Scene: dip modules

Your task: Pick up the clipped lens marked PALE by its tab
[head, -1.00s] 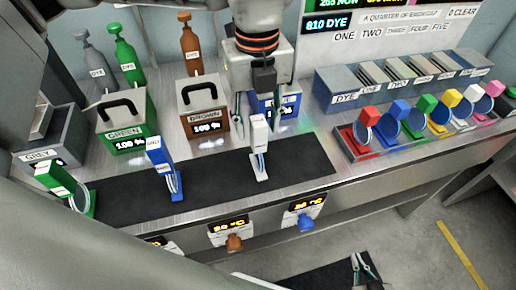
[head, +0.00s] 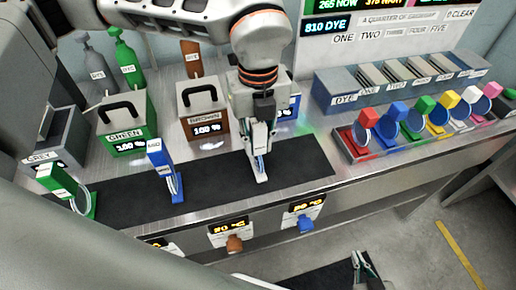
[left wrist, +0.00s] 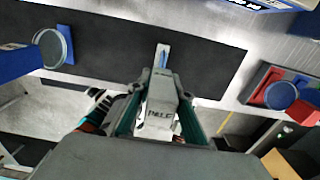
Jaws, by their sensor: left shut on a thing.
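The white clipped lens (head: 260,175) stands upright on the black mat, its lens largely hidden. In the left wrist view its white tab (left wrist: 160,126) reads PALE, and its foot (left wrist: 162,50) shows beyond. My left gripper (head: 261,140) is shut on the tab from above, one finger on each side. The foot still appears to be on the mat. My right gripper (head: 361,266) is low at the bottom of the head view, open and empty.
A blue clipped lens (head: 163,170) and a green one (head: 65,187) stand to the left on the mat (head: 215,178). Dye boxes, green (head: 125,125) and brown (head: 203,112), stand behind. A rack of coloured lenses (head: 362,152) is at right.

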